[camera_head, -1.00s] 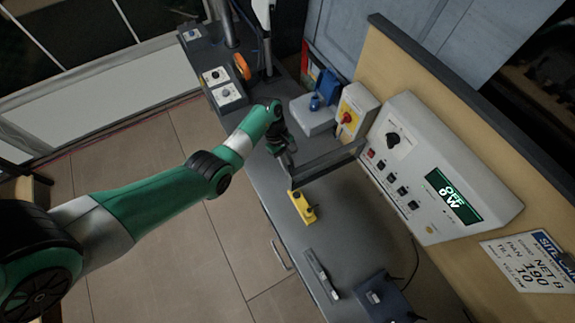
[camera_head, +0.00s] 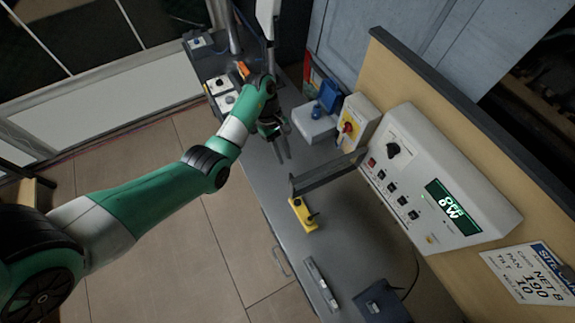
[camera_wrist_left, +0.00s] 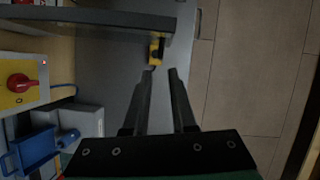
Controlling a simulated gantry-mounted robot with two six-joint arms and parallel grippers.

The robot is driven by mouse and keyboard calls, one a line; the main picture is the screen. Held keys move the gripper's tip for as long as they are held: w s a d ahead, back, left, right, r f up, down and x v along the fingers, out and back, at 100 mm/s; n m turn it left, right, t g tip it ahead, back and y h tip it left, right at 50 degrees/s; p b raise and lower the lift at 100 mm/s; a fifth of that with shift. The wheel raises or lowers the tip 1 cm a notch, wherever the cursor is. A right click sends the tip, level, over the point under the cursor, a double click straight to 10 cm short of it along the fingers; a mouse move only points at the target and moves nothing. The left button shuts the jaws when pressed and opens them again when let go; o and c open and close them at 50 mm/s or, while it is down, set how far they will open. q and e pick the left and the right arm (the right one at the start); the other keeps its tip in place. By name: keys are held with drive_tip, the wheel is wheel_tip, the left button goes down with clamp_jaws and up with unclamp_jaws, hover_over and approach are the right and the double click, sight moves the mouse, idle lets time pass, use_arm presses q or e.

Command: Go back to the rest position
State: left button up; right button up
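My left gripper (camera_head: 280,148) is in the head view above the far part of the grey bench (camera_head: 262,182), its arm coming in from the left. In the left wrist view its two fingers (camera_wrist_left: 161,72) are apart with nothing between them, so it is open and empty. The fingers are clear of the bench items. My right gripper is in neither view.
A dark raised bar (camera_head: 325,172) crosses the bench by a yellow block (camera_head: 303,214). A red-knobbed switch box (camera_head: 350,125), a blue-topped device (camera_head: 316,122) and a control panel reading OFF (camera_head: 440,185) line the right side. Open floor (camera_head: 215,250) lies left.

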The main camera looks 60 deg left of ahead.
use_arm(q)
drive_tip(key=shift+v, duration=0.9)
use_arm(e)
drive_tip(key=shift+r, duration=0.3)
use_arm(q)
drive_tip(key=shift+d, duration=0.1)
